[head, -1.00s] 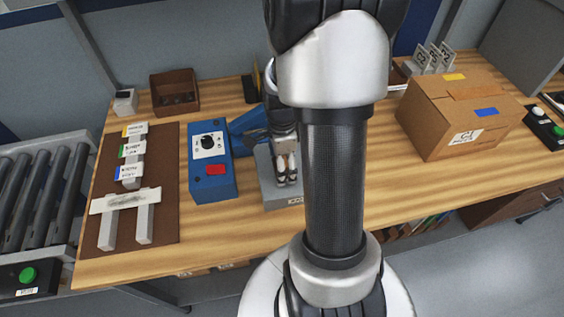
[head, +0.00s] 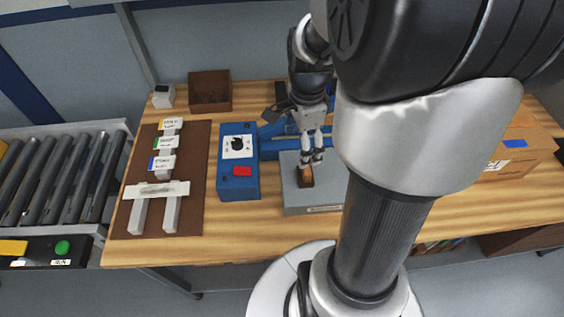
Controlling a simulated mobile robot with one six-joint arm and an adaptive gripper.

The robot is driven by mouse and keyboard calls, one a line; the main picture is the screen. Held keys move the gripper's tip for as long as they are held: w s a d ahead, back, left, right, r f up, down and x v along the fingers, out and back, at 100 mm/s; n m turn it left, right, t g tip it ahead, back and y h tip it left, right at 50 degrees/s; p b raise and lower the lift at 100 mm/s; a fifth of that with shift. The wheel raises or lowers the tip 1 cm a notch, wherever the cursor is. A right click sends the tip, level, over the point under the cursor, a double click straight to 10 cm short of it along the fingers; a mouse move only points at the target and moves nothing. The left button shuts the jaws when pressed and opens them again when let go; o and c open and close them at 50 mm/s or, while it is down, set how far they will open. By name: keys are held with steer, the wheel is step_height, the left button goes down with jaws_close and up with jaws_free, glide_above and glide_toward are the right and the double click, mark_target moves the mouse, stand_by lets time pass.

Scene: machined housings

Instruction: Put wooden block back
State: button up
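A small brown block (head: 305,177), which looks like the wooden block, stands at the top of the grey fixture (head: 306,210) on the workbench. My gripper (head: 311,160) points down over the fixture with its fingertips at the block. One fingertip overlaps the block's top in the picture. I cannot tell whether the fingers grip the block or only stand beside it, nor whether the block rests on the fixture. My arm hides the right part of the fixture.
Further left lies a brown board (head: 193,213) with labelled grey pieces. A brown bin (head: 209,92) is behind. A cardboard box (head: 522,163) is partly hidden by my arm.

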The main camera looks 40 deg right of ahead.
steer(key=s+a+r+n+t, duration=0.2)
steer(key=s+a+r+n, duration=0.2)
steer(key=a+n, duration=0.5)
steer(key=s+a+r+n+t, duration=0.2)
steer(key=s+a+r+n, duration=0.3)
steer(key=n, duration=0.8)
steer(key=shift+s+a+r, duration=0.3)
steer(key=shift+a+r, duration=0.85)
steer(key=shift+a, duration=0.9)
